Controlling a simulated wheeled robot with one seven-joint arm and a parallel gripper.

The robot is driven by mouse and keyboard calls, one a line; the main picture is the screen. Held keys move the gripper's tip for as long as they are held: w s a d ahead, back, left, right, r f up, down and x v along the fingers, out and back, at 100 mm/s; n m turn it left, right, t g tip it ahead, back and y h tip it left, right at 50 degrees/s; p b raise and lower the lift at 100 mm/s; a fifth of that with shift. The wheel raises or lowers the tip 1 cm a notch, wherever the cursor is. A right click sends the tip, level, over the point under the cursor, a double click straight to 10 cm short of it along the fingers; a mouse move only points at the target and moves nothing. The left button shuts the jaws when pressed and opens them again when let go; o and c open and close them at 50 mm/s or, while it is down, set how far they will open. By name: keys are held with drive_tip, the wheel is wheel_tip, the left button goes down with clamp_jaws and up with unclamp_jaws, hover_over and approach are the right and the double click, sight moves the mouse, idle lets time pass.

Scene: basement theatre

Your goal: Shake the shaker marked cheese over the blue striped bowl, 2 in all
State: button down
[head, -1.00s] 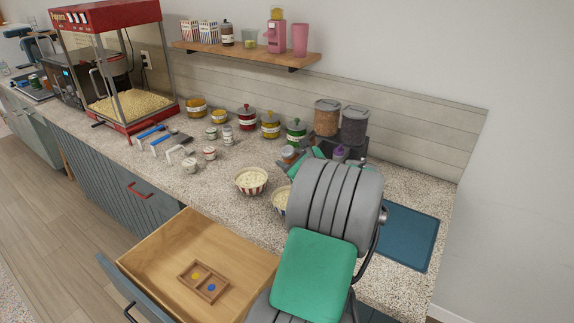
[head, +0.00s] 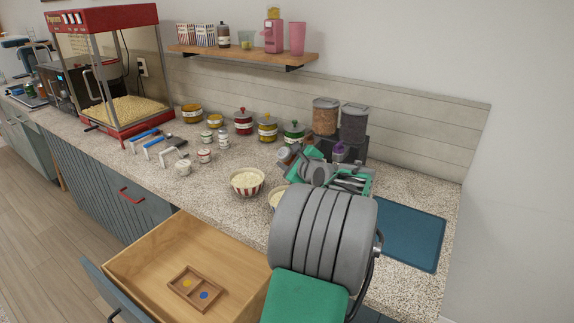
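The blue striped bowl (head: 277,197) is on the counter, filled with pale popcorn. My arm hides most of it, and only its left rim shows. My gripper (head: 292,157) is behind and above it, partly hidden by my own wrist. It appears shut on a small shaker (head: 284,153) with a pale body and brownish part, which looks tilted. Its marking cannot be read. A red striped bowl (head: 247,184) of popcorn stands just left of the blue one. Several small white shakers or jars (head: 204,156) stand further left, their labels too small to read.
Lidded jars (head: 243,122) line the back wall, with two dispensers (head: 326,116) to their right. A popcorn machine (head: 118,80) stands at left. An open drawer (head: 150,262) juts out in front. A blue mat (head: 412,238) lies clear at right.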

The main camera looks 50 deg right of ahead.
drive_tip(key=shift+d+f+n+b, duration=0.1)
drive_tip(key=shift+f+n+b, duration=0.25)
drive_tip(key=shift+b, duration=0.65)
drive_tip(key=d+n+h+b, duration=0.1)
drive_tip(key=n+b, duration=0.1)
drive_tip(key=b, duration=0.5)
drive_tip(key=shift+s+d+t+h, duration=0.1)
drive_tip(key=shift+t+h, duration=0.2)
drive_tip(key=shift+h, duration=0.1)
drive_tip(key=shift+d+n+b, duration=0.15)
drive_tip(key=shift+n+b, duration=0.4)
drive_tip(key=shift+b, duration=0.65)
drive_tip(key=n+b, duration=0.1)
drive_tip(key=b, duration=0.2)
drive_tip(key=d+n+t+h+b, duration=0.1)
drive_tip(key=n+b, duration=0.1)
drive_tip(key=b, duration=0.1)
drive_tip(key=d+n+b, duration=0.1)
drive_tip(key=b, duration=0.3)
drive_tip(key=shift+s+h, duration=0.25)
drive_tip(key=shift+h, duration=0.15)
